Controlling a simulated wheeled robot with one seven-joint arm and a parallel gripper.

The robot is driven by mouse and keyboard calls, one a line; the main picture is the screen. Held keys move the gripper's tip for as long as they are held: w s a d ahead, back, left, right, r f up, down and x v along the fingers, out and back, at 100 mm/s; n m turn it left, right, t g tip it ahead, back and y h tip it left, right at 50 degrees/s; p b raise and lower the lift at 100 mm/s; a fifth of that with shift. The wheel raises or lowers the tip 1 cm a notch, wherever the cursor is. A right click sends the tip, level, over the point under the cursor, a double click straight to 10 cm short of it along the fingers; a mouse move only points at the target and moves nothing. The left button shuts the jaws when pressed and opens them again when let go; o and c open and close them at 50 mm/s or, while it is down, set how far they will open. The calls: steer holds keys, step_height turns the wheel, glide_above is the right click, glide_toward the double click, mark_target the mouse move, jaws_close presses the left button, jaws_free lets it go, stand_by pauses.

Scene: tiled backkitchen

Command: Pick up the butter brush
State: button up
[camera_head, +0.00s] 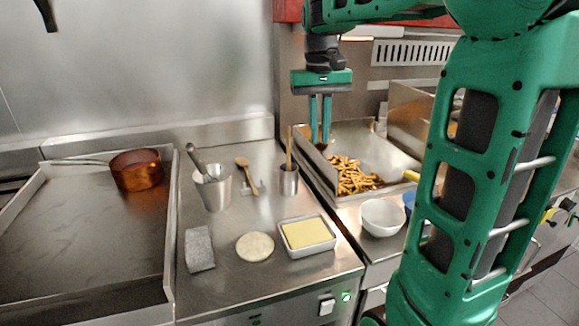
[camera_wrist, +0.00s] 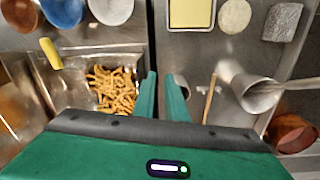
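A slim wooden handle (camera_head: 289,146), which looks like the butter brush, stands upright in a small metal cup (camera_head: 288,182) at the back right of the steel counter. Its lower end is hidden in the cup. My gripper (camera_head: 320,142) points straight down with its two green fingers apart and nothing seen between them. It is to the right of the handle in the head view, above the fryer's near edge. In the wrist view my gripper (camera_wrist: 161,77) also shows a gap between the fingers. The right finger partly hides the small cup there, and I cannot make out the handle.
A larger metal pot (camera_head: 214,188) with a tool in it and a wooden spoon (camera_head: 247,175) are left of the cup. A butter tray (camera_head: 307,252), dough disc (camera_head: 255,247) and grey block (camera_head: 200,249) lie in front. A fries bin (camera_head: 358,178) and white bowl (camera_head: 382,217) are right.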

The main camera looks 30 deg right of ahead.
step_height(320, 180, up, 4)
glide_above(289, 156)
steer(key=shift+w+d+f+n+y, duration=0.2)
steer(key=shift+n+y, duration=0.1)
steer(key=shift+n, duration=0.1)
steer(key=shift+w+a, duration=0.1)
steer(key=shift+w, duration=0.05)
step_height(289, 156, down, 15)
steer(key=shift+f, duration=0.1)
jaws_close()
step_height(289, 156, up, 16)
steer(key=shift+w+r, duration=0.1)
steer(key=shift+r, duration=0.9)
